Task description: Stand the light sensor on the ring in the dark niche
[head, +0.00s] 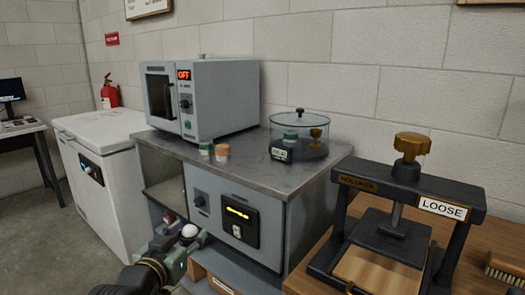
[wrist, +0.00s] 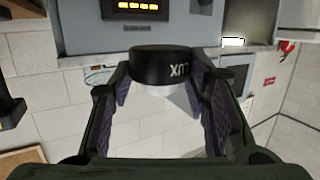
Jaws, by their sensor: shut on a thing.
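The light sensor (wrist: 165,66) is a short black cylinder marked LUX in the wrist view. My gripper (wrist: 165,90) is shut on it, one finger on each side. In the head view my gripper (head: 180,243) is low in front of the grey cabinet, with the sensor's white dome (head: 190,230) showing at its end. An open compartment (head: 166,192) is in the cabinet's left part, up and left of the gripper; I cannot tell whether it is the dark niche. I cannot make out the ring.
The grey cabinet (head: 275,215) has an orange-lit panel and knob. On its top are an oven (head: 220,95) reading OFF, two small jars (head: 213,151) and a glass dome (head: 310,128). A black press (head: 400,235) stands right. A white chest (head: 100,185) and open floor are left.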

